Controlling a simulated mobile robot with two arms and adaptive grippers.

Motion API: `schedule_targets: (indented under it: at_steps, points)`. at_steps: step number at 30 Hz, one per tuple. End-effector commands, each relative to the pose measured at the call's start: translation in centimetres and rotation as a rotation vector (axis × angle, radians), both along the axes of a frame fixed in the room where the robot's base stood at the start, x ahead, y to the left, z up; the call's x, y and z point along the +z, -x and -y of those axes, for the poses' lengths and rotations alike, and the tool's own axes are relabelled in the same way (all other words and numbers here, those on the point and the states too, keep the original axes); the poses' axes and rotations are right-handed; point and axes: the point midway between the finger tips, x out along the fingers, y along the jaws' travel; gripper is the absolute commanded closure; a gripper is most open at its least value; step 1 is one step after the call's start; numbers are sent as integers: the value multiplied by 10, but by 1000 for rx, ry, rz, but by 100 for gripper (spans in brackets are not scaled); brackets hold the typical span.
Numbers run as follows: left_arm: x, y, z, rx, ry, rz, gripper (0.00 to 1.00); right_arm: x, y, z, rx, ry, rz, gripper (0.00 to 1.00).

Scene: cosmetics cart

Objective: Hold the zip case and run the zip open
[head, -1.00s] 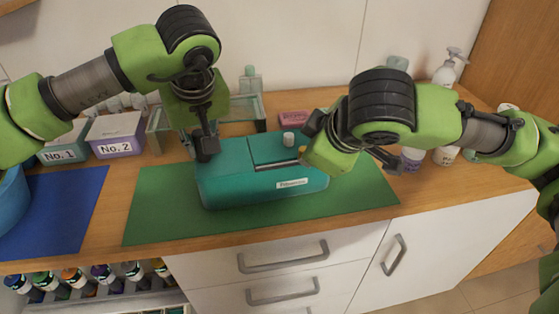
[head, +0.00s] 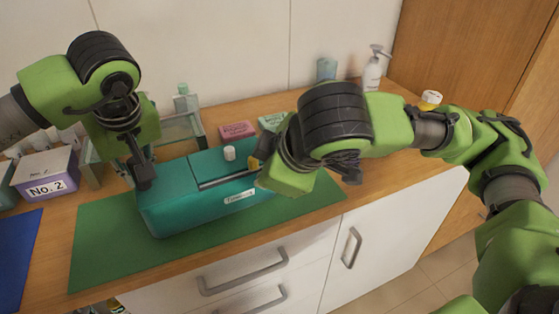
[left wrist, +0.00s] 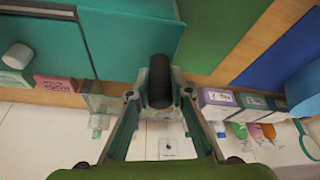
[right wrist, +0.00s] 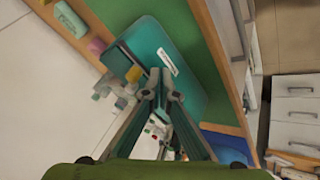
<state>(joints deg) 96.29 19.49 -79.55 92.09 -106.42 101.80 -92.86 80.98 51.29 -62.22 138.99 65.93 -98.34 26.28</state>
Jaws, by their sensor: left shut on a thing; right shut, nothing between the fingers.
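The teal zip case (head: 165,212) lies on a green mat (head: 100,250), with a white label on its front. A dark slit with a pale edge (head: 225,180) runs along its top toward a small yellow tab (head: 254,163), also in the right wrist view (right wrist: 133,75). My left gripper (head: 143,172) is shut on a black grip piece (left wrist: 160,80) at the case's left end. My right gripper (right wrist: 162,97) is shut and empty, over the case's right part close to the yellow tab; whether they touch is unclear. In the head view my right arm hides its fingertips and the case's right end.
A white cap (head: 229,153) stands on or just behind the case. Behind are a pink box (head: 237,130), a glass rack (head: 180,128) and a pump bottle (head: 372,70). The No. 2 box (head: 45,173) and a blue mat (head: 15,250) are left. Counter right of the mat is clear.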

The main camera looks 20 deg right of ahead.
Motion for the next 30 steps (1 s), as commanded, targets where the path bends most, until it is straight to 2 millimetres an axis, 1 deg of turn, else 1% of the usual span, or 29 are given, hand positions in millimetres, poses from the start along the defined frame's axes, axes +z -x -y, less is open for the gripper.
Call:
schedule_targets:
  at_steps: [1,6,10,13,14,15,16,17,20,23,27,30]
  points:
    - [1,0,0,1,0,1,100,16,5,3,-5,-2,14,100]
    - [1,0,0,1,0,1,100,46,27,6,-4,-3,13,100]
    - [1,0,0,1,1,1,100,63,40,8,-5,-2,11,100]
    - [1,0,0,1,1,1,100,71,47,9,-7,-2,9,100]
    - [1,0,0,1,1,1,100,72,48,9,-6,-1,9,92]
    - [1,0,0,1,1,1,100,73,50,9,-5,-4,7,82]
    - [1,0,0,1,1,1,100,74,50,9,-4,-7,5,74]
    - [1,0,0,1,1,1,100,73,50,8,-2,-13,2,68]
    - [1,0,0,1,1,1,100,68,50,1,11,-57,-14,68]
    - [1,0,0,1,1,1,100,59,47,-12,34,-141,-38,68]
    - [1,0,0,1,1,1,100,47,40,-34,64,-301,-68,68]
    - [1,0,0,1,1,1,100,42,35,-47,78,-415,-77,68]
